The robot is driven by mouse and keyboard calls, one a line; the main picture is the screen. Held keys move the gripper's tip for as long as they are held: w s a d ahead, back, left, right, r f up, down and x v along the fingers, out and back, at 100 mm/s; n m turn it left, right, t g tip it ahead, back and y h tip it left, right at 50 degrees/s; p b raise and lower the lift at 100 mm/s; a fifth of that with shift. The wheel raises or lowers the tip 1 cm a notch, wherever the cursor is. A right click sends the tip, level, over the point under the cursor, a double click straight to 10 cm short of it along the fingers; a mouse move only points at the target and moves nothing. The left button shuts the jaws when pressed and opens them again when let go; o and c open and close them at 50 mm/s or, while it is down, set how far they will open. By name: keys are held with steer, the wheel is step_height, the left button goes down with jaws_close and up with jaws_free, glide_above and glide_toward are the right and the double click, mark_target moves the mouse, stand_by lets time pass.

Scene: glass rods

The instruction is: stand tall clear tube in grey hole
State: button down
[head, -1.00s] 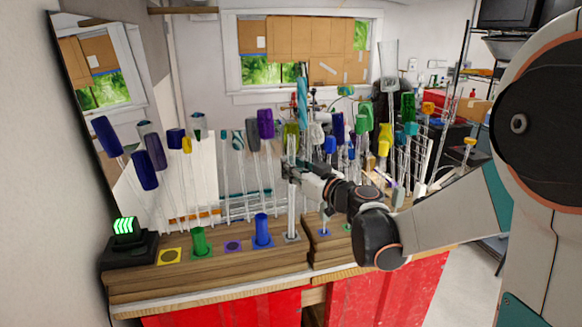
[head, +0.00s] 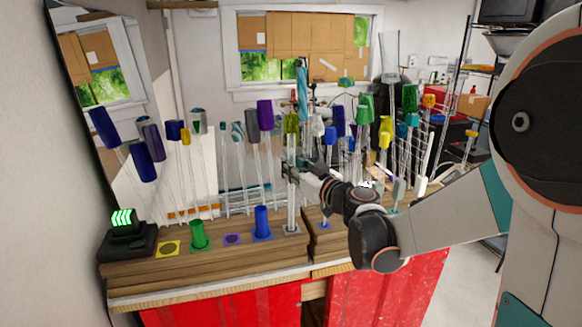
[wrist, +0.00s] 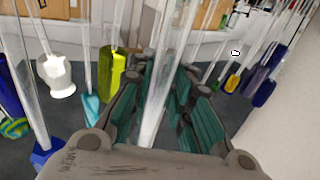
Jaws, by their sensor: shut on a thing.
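The tall clear tube (head: 291,205) stands upright in the head view. Its lower end meets the grey square with the grey hole (head: 292,231) on the wooden bench. I cannot tell how deep the end sits in the hole. My gripper (head: 289,170) is shut on the tube at about its middle, from the right. In the wrist view the clear tube (wrist: 168,85) runs between the teal finger pads of my gripper (wrist: 165,100). Its lower end is hidden there by the gripper body.
Left of the tube stand a blue tube (head: 262,222) and a green tube (head: 198,235), with a purple square (head: 232,239) and a yellow square (head: 168,249). Many rods with coloured ends crowd the rack behind. A black device (head: 126,238) sits at the bench's left end.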

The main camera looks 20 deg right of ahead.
steer(key=shift+f, duration=0.3)
steer(key=c, duration=1.4)
jaws_free()
